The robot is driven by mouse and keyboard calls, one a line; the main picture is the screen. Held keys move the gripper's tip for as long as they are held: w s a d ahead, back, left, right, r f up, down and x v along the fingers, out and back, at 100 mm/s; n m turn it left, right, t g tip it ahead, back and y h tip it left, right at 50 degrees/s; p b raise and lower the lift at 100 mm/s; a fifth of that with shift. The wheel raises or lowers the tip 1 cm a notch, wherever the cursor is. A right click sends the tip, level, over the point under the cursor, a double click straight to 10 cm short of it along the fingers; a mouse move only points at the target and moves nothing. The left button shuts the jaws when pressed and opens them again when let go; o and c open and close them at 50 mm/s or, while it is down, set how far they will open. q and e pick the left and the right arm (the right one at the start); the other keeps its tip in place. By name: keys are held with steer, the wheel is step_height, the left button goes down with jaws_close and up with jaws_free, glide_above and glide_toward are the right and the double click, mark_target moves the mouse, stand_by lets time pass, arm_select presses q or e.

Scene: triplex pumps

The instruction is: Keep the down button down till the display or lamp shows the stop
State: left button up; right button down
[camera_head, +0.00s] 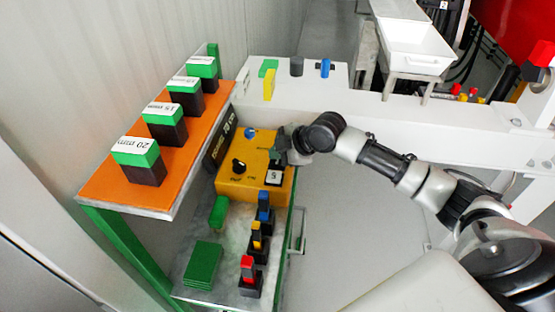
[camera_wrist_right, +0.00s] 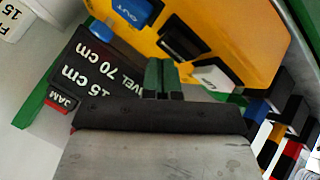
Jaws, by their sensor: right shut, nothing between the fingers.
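The yellow control box (camera_head: 228,183) stands on the bench shelf, with a black knob (camera_head: 238,166), a blue button (camera_head: 250,132) and a white tile marked like a 5 (camera_head: 273,177). In the right wrist view the box (camera_wrist_right: 265,45) shows the blue button (camera_wrist_right: 125,12), a dark recessed window (camera_wrist_right: 185,42) and a white tile (camera_wrist_right: 214,76). Which part is the down button I cannot tell. My right gripper (camera_head: 284,150) is shut and empty at the box's far right part. Its green fingertips (camera_wrist_right: 161,78) are close to the box; contact is unclear. My left gripper is out of view.
A black sign (camera_wrist_right: 88,62) reading 70 cm and 15 cm stands beside the box. An orange shelf (camera_head: 110,190) with several green-topped black blocks is on the left. Blue, yellow and red-topped pieces (camera_head: 258,240) stand in front of the box.

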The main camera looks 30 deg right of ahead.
mark_target(278, 162)
steer(key=shift+f, duration=0.5)
stand_by(1.2)
stand_by(1.8)
steer(key=shift+r+p, duration=0.85)
steer(key=shift+r, duration=0.2)
step_height(278, 162, up, 5)
steer(key=p, duration=0.4)
steer(key=shift+p, duration=0.4)
steer(key=shift+f, duration=0.1)
